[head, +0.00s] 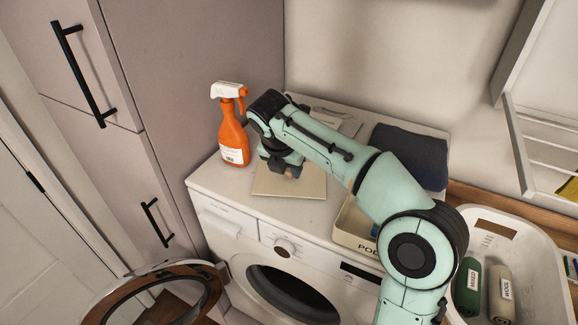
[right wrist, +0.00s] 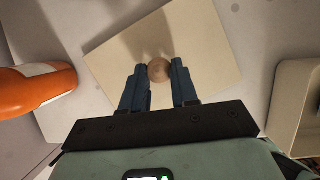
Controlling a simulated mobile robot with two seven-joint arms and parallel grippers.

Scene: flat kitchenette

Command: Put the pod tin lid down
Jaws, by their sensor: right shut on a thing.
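The pod tin lid (head: 311,187) is a flat cream square at the front left of the washing machine top. It also shows in the right wrist view (right wrist: 215,45), with a round wooden knob (right wrist: 159,70) at its middle. My right gripper (head: 284,170) is over the lid, its blue fingers (right wrist: 158,78) shut on the knob. The lid is level, at or just above the machine top; I cannot tell if it touches. The pod tin (head: 347,239), cream and open, stands to the right, partly hidden by my right arm. My left gripper is not in view.
An orange spray bottle (head: 232,135) stands close left of the lid. A folded dark cloth (head: 410,155) lies at the back right of the washing machine (head: 215,190). The round door (head: 160,290) hangs open.

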